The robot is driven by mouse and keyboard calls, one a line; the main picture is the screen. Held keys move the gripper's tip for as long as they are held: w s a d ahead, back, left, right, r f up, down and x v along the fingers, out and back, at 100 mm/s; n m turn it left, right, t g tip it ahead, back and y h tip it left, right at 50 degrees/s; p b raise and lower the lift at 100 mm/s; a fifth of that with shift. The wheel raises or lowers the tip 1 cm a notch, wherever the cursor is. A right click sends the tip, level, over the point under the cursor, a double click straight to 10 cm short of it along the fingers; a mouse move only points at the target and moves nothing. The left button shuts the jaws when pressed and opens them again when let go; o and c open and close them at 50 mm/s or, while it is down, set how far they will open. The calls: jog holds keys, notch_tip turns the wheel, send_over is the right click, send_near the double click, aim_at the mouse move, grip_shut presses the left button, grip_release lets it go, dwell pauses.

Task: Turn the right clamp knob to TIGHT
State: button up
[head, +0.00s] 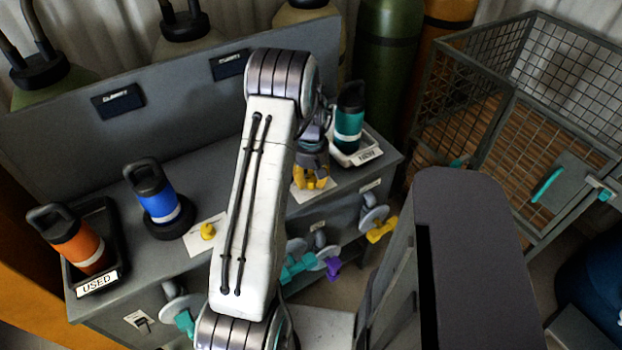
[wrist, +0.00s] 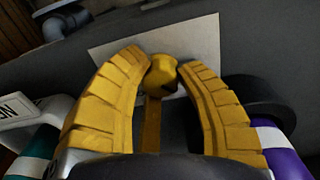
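The right clamp knob (wrist: 163,72) is yellow and rounded, in front of a pale plate (wrist: 205,40) on the grey bench. In the wrist view a yellow strip (wrist: 152,125) runs from it toward the camera. My gripper (head: 312,180) has yellow fingers; in the wrist view its two fingertips (wrist: 164,66) lie at either side of the knob and appear to touch it. In the head view my gripper hides most of this knob. No TIGHT marking is readable. The other yellow clamp knob (head: 207,231) sits on a pale plate at the left, beside the blue bottle (head: 158,198).
An orange bottle (head: 76,240) stands in the tray marked USED (head: 97,284). A teal bottle (head: 349,120) stands in a white tray (head: 358,157) close to my gripper. In the wrist view a purple-and-white object (wrist: 285,145) lies at the right. A wire cage (head: 520,110) stands at the right.

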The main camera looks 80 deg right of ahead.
grip_shut()
jog(key=shift+f+m, duration=0.1)
jog(key=shift+m, duration=0.2)
jog(key=shift+m+b, duration=0.8)
jog(key=shift+m, duration=0.2)
jog(key=m+b, duration=0.1)
jog(key=m, duration=0.3)
jog(key=shift+m+b, duration=0.3)
jog(key=m+b, duration=0.1)
jog(key=m, duration=0.4)
jog(key=m+b, duration=0.1)
jog(key=m, duration=0.4)
jog(key=shift+a, duration=0.1)
jog(key=shift+m, duration=0.5)
